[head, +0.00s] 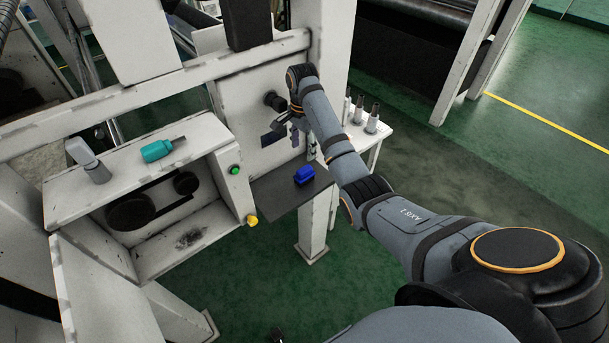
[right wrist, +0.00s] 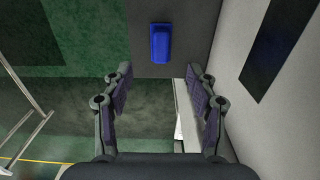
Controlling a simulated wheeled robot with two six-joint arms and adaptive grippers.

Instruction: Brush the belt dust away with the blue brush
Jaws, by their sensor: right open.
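The blue brush (head: 304,175) lies on a dark shelf (head: 272,196) to the right of the open belt housing. It also shows in the right wrist view (right wrist: 161,43), ahead of the fingers. A dark patch of dust (head: 189,238) lies on the floor of the housing, below the black belt (head: 158,195) and its two pulleys. My right gripper (head: 287,128) is above and behind the shelf, near the machine's panel, apart from the brush. In the right wrist view its fingers (right wrist: 160,88) are spread with nothing between them. My left gripper cannot be made out.
A teal-handled tool (head: 163,148) and a grey-white handled item (head: 87,160) are on top of the housing. Several spindles stand on a white side table (head: 372,140). The shelf around the brush is clear.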

